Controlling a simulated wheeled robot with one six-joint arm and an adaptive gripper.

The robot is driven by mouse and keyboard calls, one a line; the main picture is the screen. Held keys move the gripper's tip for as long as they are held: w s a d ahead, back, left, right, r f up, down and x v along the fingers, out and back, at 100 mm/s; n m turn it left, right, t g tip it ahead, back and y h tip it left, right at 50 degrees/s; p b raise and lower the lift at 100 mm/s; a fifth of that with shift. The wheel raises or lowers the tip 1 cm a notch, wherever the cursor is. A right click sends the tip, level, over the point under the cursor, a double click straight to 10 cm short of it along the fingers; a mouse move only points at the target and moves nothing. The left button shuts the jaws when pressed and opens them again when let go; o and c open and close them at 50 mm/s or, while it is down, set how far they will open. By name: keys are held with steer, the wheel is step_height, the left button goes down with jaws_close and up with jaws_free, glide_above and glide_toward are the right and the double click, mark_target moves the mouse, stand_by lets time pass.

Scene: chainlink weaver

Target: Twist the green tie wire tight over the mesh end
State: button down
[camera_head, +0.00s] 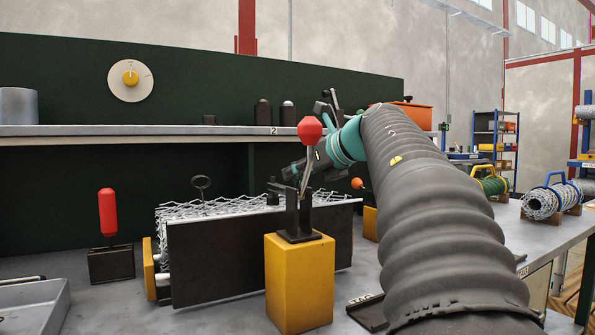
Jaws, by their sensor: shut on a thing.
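The silver wire mesh (228,208) lies in a trough behind a dark plate (220,258) on the bench. My gripper (291,173) is at the right part of the mesh, slightly above it, angled down to the left. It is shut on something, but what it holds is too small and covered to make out. A lever with a red knob (310,130) stands in front of it and partly hides it. I cannot make out the green tie wire or the mesh end near my gripper.
The lever stands on a yellow block (299,285), close to my arm. A red-handled post (107,213) is at left, with a grey tray (35,305) in front. An orange-knobbed lever (357,183) is behind my gripper.

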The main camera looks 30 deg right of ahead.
steer(key=m+h+p, duration=0.2)
steer(key=h+p, duration=0.1)
steer(key=shift+r+m+t, duration=0.2)
steer(key=shift+m+t, duration=0.1)
steer(key=shift+m, duration=0.1)
steer(key=shift+f+m+h+p, duration=0.2)
steer(key=shift+m+h+p, duration=0.2)
steer(key=shift+h, duration=0.2)
steer(key=c, duration=1)
jaws_free()
steer(key=v, duration=1.2)
steer(key=shift+f, duration=0.1)
